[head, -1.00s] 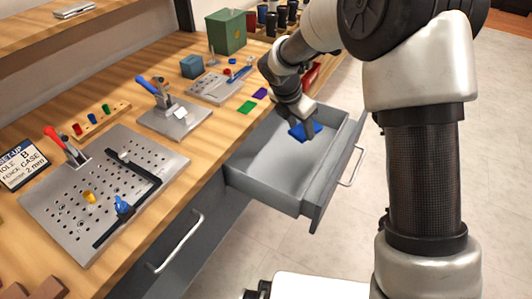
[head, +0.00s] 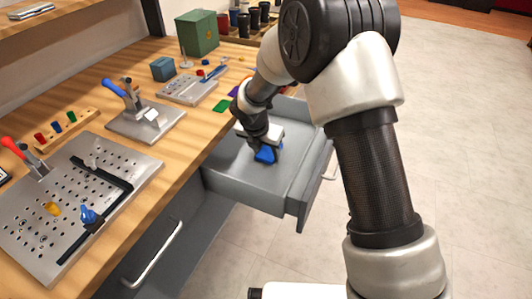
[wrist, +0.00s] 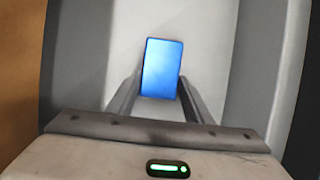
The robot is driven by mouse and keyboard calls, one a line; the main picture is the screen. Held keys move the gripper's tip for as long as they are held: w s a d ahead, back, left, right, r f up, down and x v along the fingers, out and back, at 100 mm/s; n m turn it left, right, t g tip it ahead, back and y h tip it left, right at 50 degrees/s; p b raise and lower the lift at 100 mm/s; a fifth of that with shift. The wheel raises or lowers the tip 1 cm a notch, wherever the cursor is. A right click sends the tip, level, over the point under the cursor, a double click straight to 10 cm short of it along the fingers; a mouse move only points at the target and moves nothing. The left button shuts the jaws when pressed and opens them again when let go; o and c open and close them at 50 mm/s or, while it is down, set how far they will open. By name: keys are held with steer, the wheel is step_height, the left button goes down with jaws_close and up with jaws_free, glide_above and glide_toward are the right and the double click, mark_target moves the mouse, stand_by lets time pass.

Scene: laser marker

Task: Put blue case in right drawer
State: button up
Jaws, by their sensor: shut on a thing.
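The blue case (head: 266,154) is a small flat blue block held at the tips of my gripper (head: 262,148), inside the outline of the open grey drawer (head: 225,180). In the wrist view the blue case (wrist: 162,68) lies between the two fingers of my gripper (wrist: 155,95), with the pale drawer floor (wrist: 205,45) behind it. My gripper is shut on the case. I cannot tell whether the case touches the drawer floor.
A closed drawer handle (head: 155,255) is at the lower left. The rest of the open drawer looks empty.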

steer(key=o, duration=1.1)
steer(key=p+v, duration=0.3)
steer(key=v, duration=0.9)
steer(key=shift+r+p, duration=0.1)
steer(key=shift+p, duration=0.25)
